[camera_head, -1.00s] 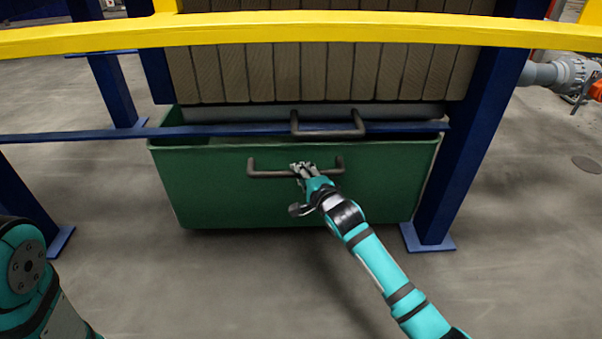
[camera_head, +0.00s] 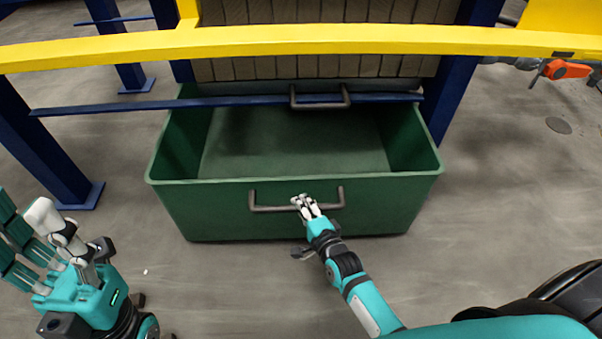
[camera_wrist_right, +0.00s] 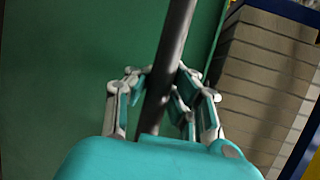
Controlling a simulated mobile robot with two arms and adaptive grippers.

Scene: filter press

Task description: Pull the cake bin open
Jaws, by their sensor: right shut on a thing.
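The green cake bin (camera_head: 350,215) stands on the floor under the filter press, drawn well out toward me, with its empty-looking inside (camera_head: 290,140) showing. My right gripper (camera_head: 304,203) is shut on the dark bar handle (camera_head: 270,208) on the bin's front wall. In the right wrist view the fingers (camera_wrist_right: 158,95) sit around the handle bar (camera_wrist_right: 172,50), with the green wall (camera_wrist_right: 80,60) behind. My left gripper (camera_head: 50,240) is at the lower left, away from the bin, its fingers spread apart and empty.
A yellow rail (camera_head: 300,40) crosses above the bin. A blue bar with a second dark handle (camera_head: 320,101) spans the bin's back part. Blue posts (camera_head: 50,150) stand at the sides. An orange valve handle (camera_head: 567,69) is at the upper right. Floor in front is clear.

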